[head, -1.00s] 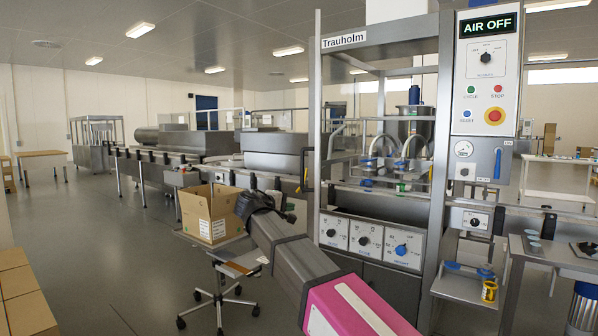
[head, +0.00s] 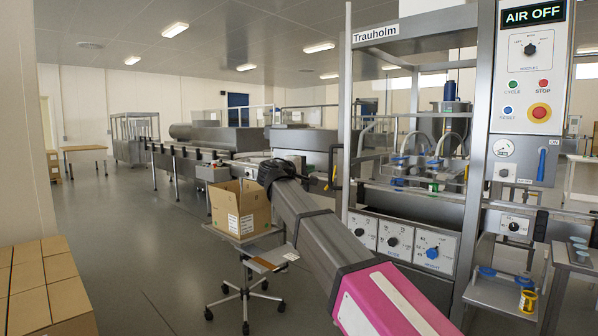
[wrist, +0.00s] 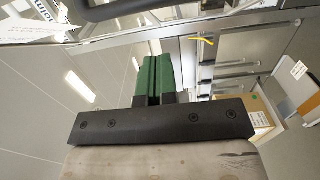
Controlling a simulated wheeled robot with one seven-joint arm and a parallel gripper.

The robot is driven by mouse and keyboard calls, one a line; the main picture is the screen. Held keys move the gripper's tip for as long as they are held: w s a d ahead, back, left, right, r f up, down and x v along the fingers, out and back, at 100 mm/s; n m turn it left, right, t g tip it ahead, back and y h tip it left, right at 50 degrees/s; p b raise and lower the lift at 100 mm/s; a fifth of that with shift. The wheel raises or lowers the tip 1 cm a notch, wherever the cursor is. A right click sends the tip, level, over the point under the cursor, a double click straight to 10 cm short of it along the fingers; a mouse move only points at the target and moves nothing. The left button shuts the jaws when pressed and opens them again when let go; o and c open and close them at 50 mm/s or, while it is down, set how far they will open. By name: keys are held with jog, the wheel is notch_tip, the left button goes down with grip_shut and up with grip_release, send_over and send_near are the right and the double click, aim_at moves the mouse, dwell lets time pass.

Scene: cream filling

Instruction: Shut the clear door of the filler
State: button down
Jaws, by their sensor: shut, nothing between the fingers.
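The filler (head: 410,38) stands at the right, marked Trauholm, with nozzles and hoses visible inside its metal frame. Its clear door is hard to make out. A thin upright (head: 347,110) at the frame's left front may be the door's edge, but I cannot tell. A black handle-like bar (head: 332,168) shows left of this upright. My gripper (head: 303,178) is left of the bar, apart from it in the picture. In the wrist view its green fingers (wrist: 154,78) are together and empty. A dark bar (wrist: 150,8) crosses the top there; I cannot tell what it belongs to.
An open cardboard box (head: 240,210) sits on a wheeled stand behind my arm. Stacked cartons (head: 45,290) fill the lower left. A conveyor line (head: 205,160) runs back leftward. Floor at left-centre is clear.

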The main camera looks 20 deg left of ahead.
jog(key=shift+w+d, duration=0.35)
jog(key=shift+d, duration=0.35)
jog(key=shift+w+d, duration=0.4)
jog(key=shift+d, duration=0.25)
jog(key=shift+w+d, duration=0.35)
jog(key=shift+d, duration=0.35)
